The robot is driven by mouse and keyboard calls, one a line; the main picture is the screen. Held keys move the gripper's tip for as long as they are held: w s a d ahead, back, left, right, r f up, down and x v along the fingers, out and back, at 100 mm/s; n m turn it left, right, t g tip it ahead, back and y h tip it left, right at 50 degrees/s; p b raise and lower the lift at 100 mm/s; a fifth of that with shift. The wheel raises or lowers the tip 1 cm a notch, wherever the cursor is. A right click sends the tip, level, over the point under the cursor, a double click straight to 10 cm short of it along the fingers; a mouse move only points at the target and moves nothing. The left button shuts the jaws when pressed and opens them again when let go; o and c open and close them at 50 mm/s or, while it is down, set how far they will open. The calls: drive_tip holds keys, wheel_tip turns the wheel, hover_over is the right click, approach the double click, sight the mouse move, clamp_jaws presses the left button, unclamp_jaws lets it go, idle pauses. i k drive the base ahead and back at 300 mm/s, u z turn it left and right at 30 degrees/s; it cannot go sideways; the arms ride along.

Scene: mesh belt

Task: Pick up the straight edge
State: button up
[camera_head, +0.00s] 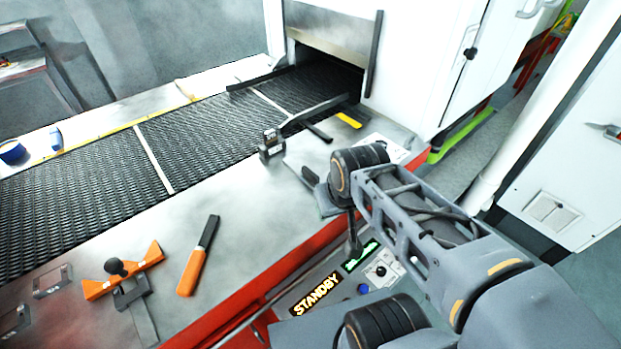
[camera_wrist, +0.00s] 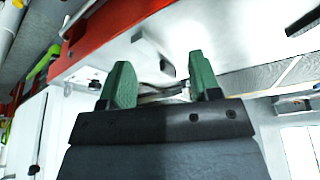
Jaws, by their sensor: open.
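My gripper (camera_wrist: 160,84) is open, with two green fingers and nothing seen held between them. In the head view my gripper (camera_head: 328,196) is over the right edge of the pale worktop, partly hidden behind my wrist. In the wrist view a bent grey shape (camera_wrist: 152,52) shows on the pale surface beyond the fingers; I cannot tell whether it is the straight edge or a shadow. I cannot identify the straight edge with certainty. An orange bar with a black knob (camera_head: 122,268) and an orange-handled tool (camera_head: 198,257) lie at the lower left, away from my gripper.
The black mesh belt (camera_head: 210,125) runs into a white machine. A small dark device (camera_head: 271,145) stands on the worktop near my gripper. A yellow piece (camera_head: 349,120) lies by the belt's exit. A red front rail (camera_head: 255,291) and STANDBY panel (camera_head: 317,295) are below. The worktop's middle is clear.

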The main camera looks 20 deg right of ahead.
sight(308, 177)
drive_tip(key=u, duration=3.55)
drive_tip(key=k, duration=0.65)
drive_tip(key=z, duration=1.45)
